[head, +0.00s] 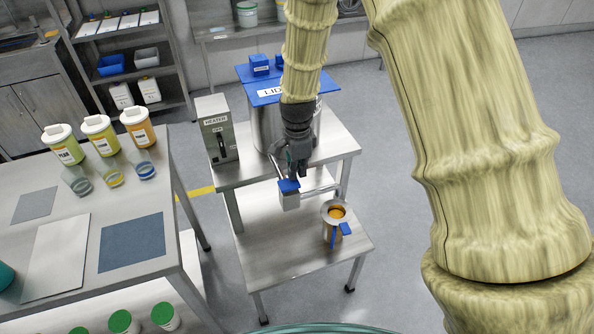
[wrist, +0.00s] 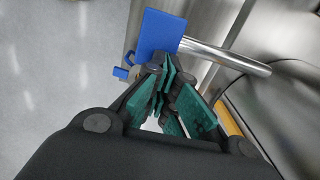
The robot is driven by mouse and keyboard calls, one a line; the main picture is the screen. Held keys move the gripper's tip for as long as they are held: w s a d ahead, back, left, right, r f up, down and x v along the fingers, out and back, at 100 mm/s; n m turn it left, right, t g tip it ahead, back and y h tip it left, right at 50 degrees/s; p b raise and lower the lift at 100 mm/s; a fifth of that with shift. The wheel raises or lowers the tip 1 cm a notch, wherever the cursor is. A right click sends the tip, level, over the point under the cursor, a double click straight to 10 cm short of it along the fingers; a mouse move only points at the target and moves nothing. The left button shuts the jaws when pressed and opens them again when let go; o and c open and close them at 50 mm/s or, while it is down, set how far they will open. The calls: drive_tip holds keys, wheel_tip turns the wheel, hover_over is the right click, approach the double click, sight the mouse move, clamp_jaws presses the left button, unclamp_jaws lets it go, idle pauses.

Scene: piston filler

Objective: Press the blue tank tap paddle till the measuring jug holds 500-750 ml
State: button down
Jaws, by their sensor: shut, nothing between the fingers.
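The blue tap paddle (head: 288,186) sits on the end of a metal pipe coming from the steel tank (head: 266,125) with a blue lid. In the wrist view the blue paddle (wrist: 160,33) lies just beyond my fingertips. My gripper (head: 289,174) is shut and empty, its tips at the paddle; whether they touch it I cannot tell.
A heater box (head: 216,131) stands left of the tank on the upper steel stand. A steel table (head: 70,190) at left holds several lidded jars, small glasses and mats. The low shelf (head: 270,258) is bare left of the jug. Floor is open at right.

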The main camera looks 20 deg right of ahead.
wheel_tip(320, 180, up, 2)
drive_tip(key=shift+r+p, duration=0.15)
drive_tip(key=shift+p, duration=0.55)
drive_tip(key=shift+r+b, duration=0.2)
drive_tip(key=shift+b, duration=0.15)
wheel_tip(320, 180, up, 9)
drive_tip(key=b, duration=0.1)
drive_tip(key=shift+r+b, duration=0.15)
drive_tip(key=shift+b, duration=0.25)
drive_tip(key=shift+d, duration=0.1)
